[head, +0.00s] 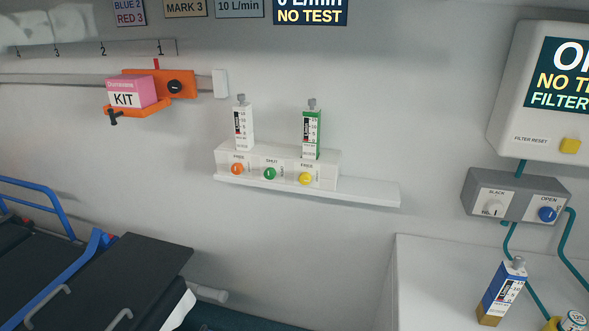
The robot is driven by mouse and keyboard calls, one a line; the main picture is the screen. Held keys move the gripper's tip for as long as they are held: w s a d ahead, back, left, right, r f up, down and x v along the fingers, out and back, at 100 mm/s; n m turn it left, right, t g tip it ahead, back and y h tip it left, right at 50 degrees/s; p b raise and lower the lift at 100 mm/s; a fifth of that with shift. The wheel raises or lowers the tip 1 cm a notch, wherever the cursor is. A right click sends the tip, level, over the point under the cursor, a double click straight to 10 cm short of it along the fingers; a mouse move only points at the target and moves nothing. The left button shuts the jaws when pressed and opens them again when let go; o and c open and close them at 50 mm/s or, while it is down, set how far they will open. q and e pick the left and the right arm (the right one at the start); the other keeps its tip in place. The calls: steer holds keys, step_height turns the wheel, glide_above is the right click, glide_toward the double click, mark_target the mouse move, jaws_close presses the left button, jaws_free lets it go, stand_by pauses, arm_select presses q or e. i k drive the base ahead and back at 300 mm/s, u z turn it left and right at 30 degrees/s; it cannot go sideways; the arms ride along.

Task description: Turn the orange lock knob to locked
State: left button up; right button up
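An orange carriage (184,76) sits on a wall rail at the left, under mark 1 of a scale. It has a round black knob (174,87) with a small light mark, too small to read. A small orange knob (237,169) is at the left of a white block (222,157) on the wall shelf, with a tiny label above it that I cannot read clearly. I cannot tell which of these is the lock knob or whether either is at locked. Neither of my grippers is in view.
A pink kit box (131,92) rests on the carriage's tray. Green (269,173) and yellow (305,178) knobs share the block, with two flowmeters above. A grey valve box (517,196) is at right. A dark stretcher (110,275) with blue rails fills the lower left.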

mark_target(237, 168)
steer(key=k, duration=0.5)
steer(key=u, duration=1.35)
steer(key=i, duration=0.55)
steer(key=z, duration=0.2)
